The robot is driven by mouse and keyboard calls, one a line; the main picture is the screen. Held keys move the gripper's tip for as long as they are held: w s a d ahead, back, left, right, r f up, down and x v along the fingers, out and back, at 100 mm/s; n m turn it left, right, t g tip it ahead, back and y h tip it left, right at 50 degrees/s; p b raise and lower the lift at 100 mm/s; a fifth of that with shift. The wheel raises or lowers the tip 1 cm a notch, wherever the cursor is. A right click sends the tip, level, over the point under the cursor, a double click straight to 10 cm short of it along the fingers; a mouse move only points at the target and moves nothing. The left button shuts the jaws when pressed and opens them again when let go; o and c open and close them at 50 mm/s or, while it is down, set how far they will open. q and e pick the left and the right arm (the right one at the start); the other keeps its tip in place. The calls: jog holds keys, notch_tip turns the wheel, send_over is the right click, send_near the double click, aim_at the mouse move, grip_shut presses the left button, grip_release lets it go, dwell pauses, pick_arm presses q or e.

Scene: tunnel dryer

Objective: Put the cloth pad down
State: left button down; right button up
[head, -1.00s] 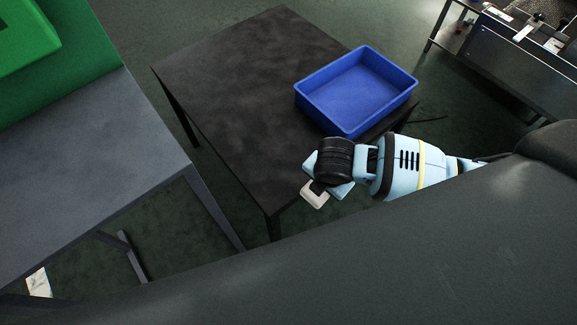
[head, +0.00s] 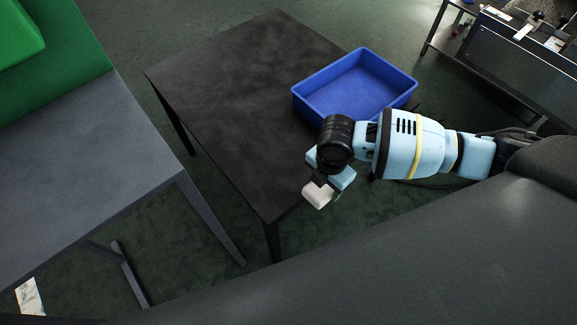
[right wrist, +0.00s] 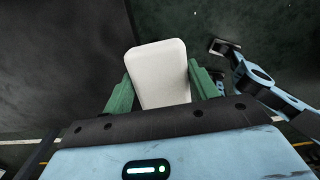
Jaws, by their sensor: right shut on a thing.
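The cloth pad (head: 318,195) is a small off-white block with rounded corners. It also shows in the right wrist view (right wrist: 160,72), between two green fingers. My right gripper (right wrist: 160,88) is shut on it. In the head view my right gripper (head: 322,182) holds the pad by the near right edge of the dark table (head: 225,85), close to its front corner. The pad's height relative to the tabletop is hard to tell. My left gripper is not in the head view.
An empty blue tray (head: 308,108) stands at the table's right end. The table's left and middle are bare. A grey bench (head: 90,170) with a green thing (head: 60,60) stands at left. A dark equipment stand (head: 520,65) is at the far right.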

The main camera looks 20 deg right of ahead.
jog(key=b, duration=0.1)
send_over(289, 172)
jog(key=s, duration=0.2)
jog(key=shift+d+f, duration=0.45)
jog(key=shift+f, duration=0.1)
jog(key=shift+w+a, duration=0.1)
jog(key=shift+w, duration=0.2)
jog(key=shift+w+a, duration=0.1)
jog(key=shift+w, duration=0.05)
jog(key=shift+w+a+f+b, duration=0.15)
jog(key=shift+w+f+b, duration=0.15)
jog(key=shift+f, duration=0.3)
jog(key=shift+w+a+f+b, duration=0.15)
jog(key=shift+w+f+b, duration=0.1)
jog(key=shift+f, duration=0.75)
jog(key=o, duration=1.3)
